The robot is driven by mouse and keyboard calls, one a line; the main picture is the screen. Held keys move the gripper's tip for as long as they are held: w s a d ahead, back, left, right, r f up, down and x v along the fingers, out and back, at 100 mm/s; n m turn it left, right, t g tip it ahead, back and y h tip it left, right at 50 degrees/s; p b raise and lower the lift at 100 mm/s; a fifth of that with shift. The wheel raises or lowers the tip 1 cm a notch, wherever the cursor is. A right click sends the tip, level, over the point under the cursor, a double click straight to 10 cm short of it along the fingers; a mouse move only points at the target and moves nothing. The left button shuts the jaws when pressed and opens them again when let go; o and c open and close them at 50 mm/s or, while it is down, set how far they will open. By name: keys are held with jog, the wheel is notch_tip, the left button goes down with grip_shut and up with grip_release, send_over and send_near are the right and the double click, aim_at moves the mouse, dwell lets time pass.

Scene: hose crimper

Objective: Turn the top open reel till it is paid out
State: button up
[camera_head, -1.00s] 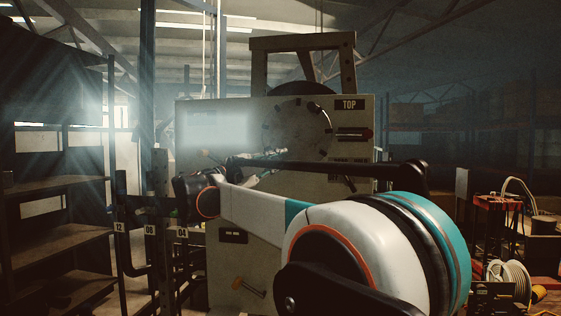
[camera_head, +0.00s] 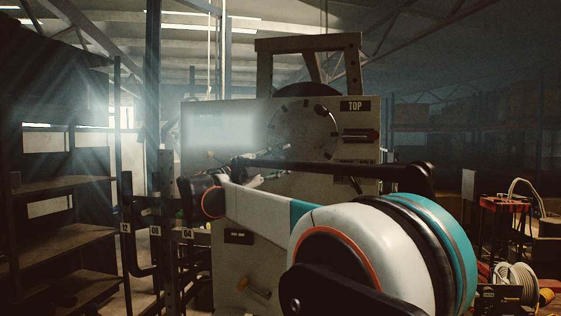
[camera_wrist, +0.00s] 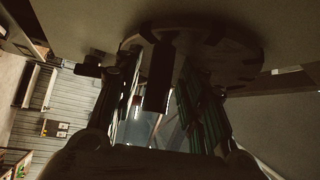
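The machine's pale front panel (camera_head: 222,225) carries a TOP label (camera_head: 355,106). Left of the label is a round grey disc (camera_head: 303,131) with dark marks around its rim, apparently the top reel's face. In the wrist view the disc (camera_wrist: 232,52) is close, with a dark cylindrical handle (camera_wrist: 159,72) standing out from it. My gripper (camera_wrist: 158,100) has its fingers apart on either side of this handle, with gaps visible on both sides. In the head view my arm hides the lower panel, and the fingers cannot be made out clearly.
An orange-tipped handle (camera_head: 254,289) is low on the panel. Dark shelves (camera_head: 60,240) stand at left, with numbered posts (camera_head: 155,231) beside the machine. A red stand (camera_head: 503,204) and a coiled hose (camera_head: 517,278) are at right.

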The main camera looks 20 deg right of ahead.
jog(key=v, duration=1.2)
